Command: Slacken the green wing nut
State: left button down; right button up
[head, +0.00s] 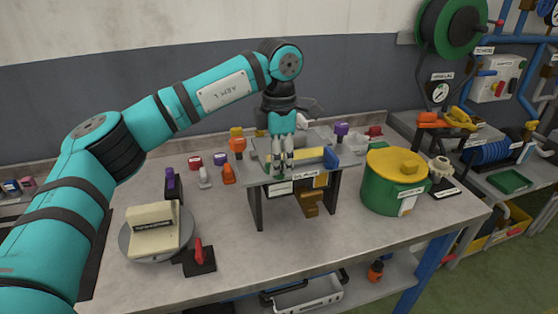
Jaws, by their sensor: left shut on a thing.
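My left gripper (283,165) reaches down from above onto the front edge of a raised grey stand (256,203) on the workbench. Its fingers are shut on a small green piece, the green wing nut (280,174), most of which the fingers hide. The stand carries a blue and yellow bar (313,156) just right of the fingers, and labels on its front. My right gripper is not in view.
A green pot with a yellow lid (395,165) stands right of the stand. A turntable with a cream block (158,229) and a red lever (199,252) are at the front left. Small coloured parts lie left of the stand. The bench's front middle is clear.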

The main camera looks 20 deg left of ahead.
pick_arm(q)
jog(key=shift+r, duration=0.15)
dwell(0.3)
jog(key=c, duration=1.3)
grip_release()
notch_tip(320, 180, up, 12)
jog(key=shift+f, duration=0.1)
